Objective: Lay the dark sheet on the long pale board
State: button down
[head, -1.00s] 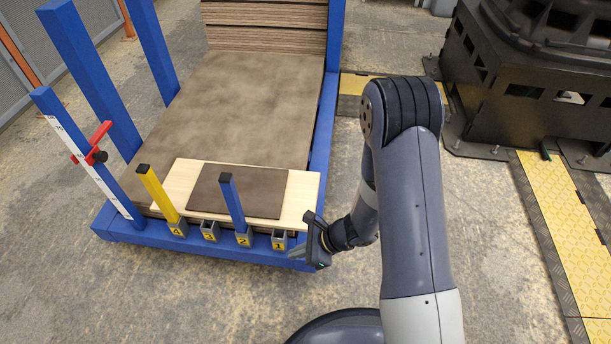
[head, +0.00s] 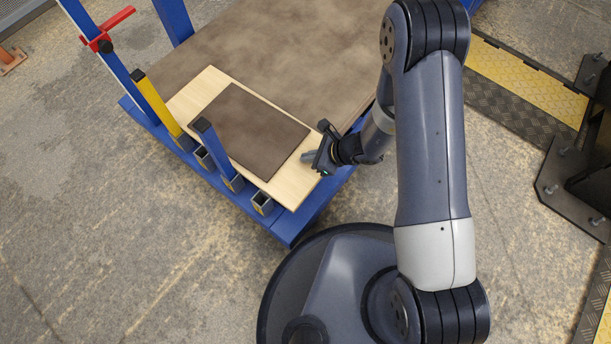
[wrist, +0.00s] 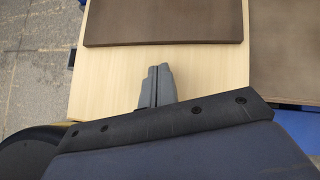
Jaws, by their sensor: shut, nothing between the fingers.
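The dark sheet (head: 247,130) lies flat on the long pale board (head: 292,184), with pale wood showing at both ends of it. The sheet's near edge also shows at the top of the wrist view (wrist: 163,22), with bare board (wrist: 105,90) below it. My gripper (head: 309,157) is at the right end of the board, a short gap from the sheet. In the wrist view its fingers (wrist: 157,75) are together, with nothing between them, pointing toward the sheet. I cannot tell whether the fingertips touch the board.
The board rests at the front of a blue rack over a large brown sheet (head: 265,45). A yellow post (head: 158,105) and a short blue post (head: 212,148) stand along the front edge. A red clamp (head: 105,30) is at upper left. Open floor lies in front.

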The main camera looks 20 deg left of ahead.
aim_at(292, 152)
jog(key=shift+w+a, duration=0.4)
jog(key=shift+a, duration=0.55)
jog(key=shift+s+a+b, duration=0.1)
jog(key=shift+a+b, duration=0.6)
jog(key=shift+a, duration=0.3)
jog(key=shift+d, duration=0.1)
jog(key=shift+d, duration=0.25)
jog(key=shift+w+d, duration=0.2)
jog(key=shift+d, duration=1.05)
jog(key=p+v, duration=0.3)
jog(key=v, duration=0.7)
jog(key=shift+d+p, duration=0.35)
jog(key=shift+d, duration=0.05)
